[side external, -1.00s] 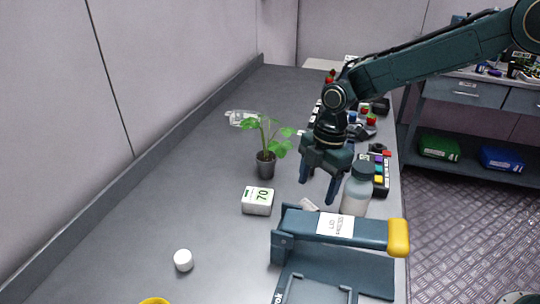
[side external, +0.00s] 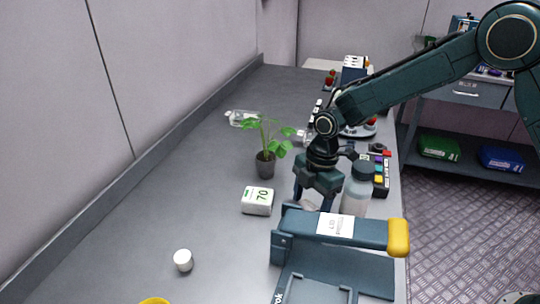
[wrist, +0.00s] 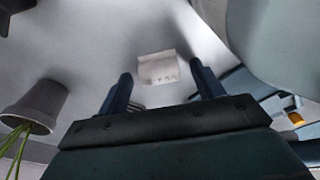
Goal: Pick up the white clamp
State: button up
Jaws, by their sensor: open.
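A small whitish object (wrist: 158,68), apparently the white clamp, lies on the grey bench. In the wrist view it appears between my two fingertips, with small dark marks along its lower edge. In the side view the small white piece (side external: 308,205) shows only partly, behind the blue press and by my fingers. My gripper (side external: 312,198) points down over this spot, between the white box and the bottle. In the wrist view my gripper (wrist: 160,72) is open, its fingers spread either side of the object. I cannot tell whether they touch it.
A translucent bottle (side external: 356,192) stands close right of my gripper. The blue press (side external: 340,268) with a yellow-ended handle is in front. A white box marked 70 (side external: 257,201) and a potted plant (side external: 265,165) are left. A white cap (side external: 183,260) lies on the clear left bench.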

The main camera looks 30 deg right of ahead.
aim_at(310, 203)
dwell(0.3)
jog(key=c, duration=1)
jog(key=shift+c, duration=0.2)
jog(key=shift+r, duration=0.2)
notch_tip(310, 203, up, 20)
jog(key=shift+f, duration=0.15)
dwell(0.3)
